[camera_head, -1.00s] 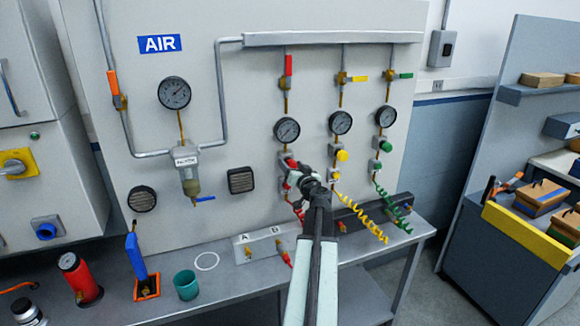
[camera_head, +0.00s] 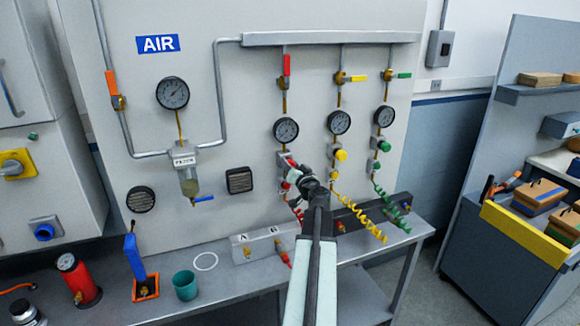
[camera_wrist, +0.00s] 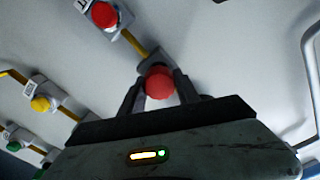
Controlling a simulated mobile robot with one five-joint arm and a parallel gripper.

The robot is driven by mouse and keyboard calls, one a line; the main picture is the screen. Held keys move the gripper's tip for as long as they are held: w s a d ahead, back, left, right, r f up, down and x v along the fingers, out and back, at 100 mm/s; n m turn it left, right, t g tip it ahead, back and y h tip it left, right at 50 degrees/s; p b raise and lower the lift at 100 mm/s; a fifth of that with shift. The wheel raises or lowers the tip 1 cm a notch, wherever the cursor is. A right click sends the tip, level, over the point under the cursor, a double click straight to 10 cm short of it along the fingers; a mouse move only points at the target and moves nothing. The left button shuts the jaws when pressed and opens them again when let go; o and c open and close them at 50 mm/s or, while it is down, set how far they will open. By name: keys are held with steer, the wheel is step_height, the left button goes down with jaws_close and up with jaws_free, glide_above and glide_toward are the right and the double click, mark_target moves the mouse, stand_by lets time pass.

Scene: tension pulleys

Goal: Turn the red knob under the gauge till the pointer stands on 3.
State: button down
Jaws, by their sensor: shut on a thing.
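The red knob (camera_wrist: 160,83) sits between the two fingers of my gripper (camera_wrist: 158,92) in the wrist view, and the fingers are shut on it. In the head view, my gripper (camera_head: 298,170) is at the wall panel below the leftmost of three small gauges, and it covers most of the knob. The gauge (camera_head: 286,130) has a dark rim and a round dial. Its pointer and numbers are too small to read surely. The gauge is not seen in the wrist view.
A second red round part (camera_wrist: 103,14) is close by in the wrist view. Yellow (camera_head: 341,155) and green (camera_head: 384,146) knobs are to the right, with coiled hoses below. A larger gauge (camera_head: 172,93) is at the left. A bench (camera_head: 225,280) runs below the panel.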

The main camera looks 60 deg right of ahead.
steer(key=m, duration=0.6)
steer(key=shift+s+d+f, duration=0.1)
steer(key=m, duration=0.6)
steer(key=shift+f+m, duration=0.15)
steer(key=shift+m, duration=0.15)
stand_by(0.3)
steer(key=c, duration=0.9)
jaws_free()
steer(key=v, duration=0.7)
steer(key=shift+s+a, duration=0.25)
steer(key=shift+a, duration=0.05)
